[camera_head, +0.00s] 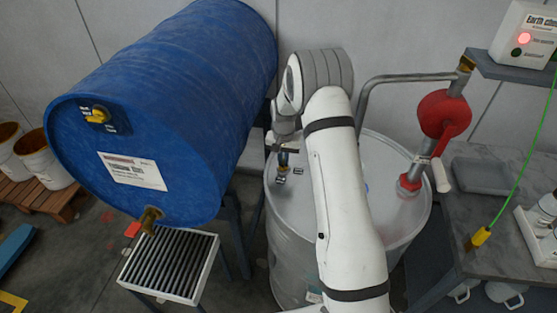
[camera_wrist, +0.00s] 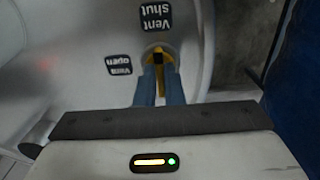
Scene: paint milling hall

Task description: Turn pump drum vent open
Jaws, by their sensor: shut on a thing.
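The pump drum (camera_head: 285,235) is a pale grey drum with a red hand pump (camera_head: 444,114) on its lid. My gripper (camera_head: 283,160) reaches down to the left part of the lid. The fingers hide part of the handle. Beside it are the "Vent shut" label (camera_wrist: 152,16), above in that view, and the "Vent open" label (camera_wrist: 120,65), to the left. The handle's exact pointing direction is hard to tell.
A big blue drum (camera_head: 170,100) lies tilted close to the left of my arm, with a brass tap over a grated tray (camera_head: 172,265). A grey bench (camera_head: 475,215) stands on the right. An earth-check box (camera_head: 525,35) with a red light and a green cable hangs above it.

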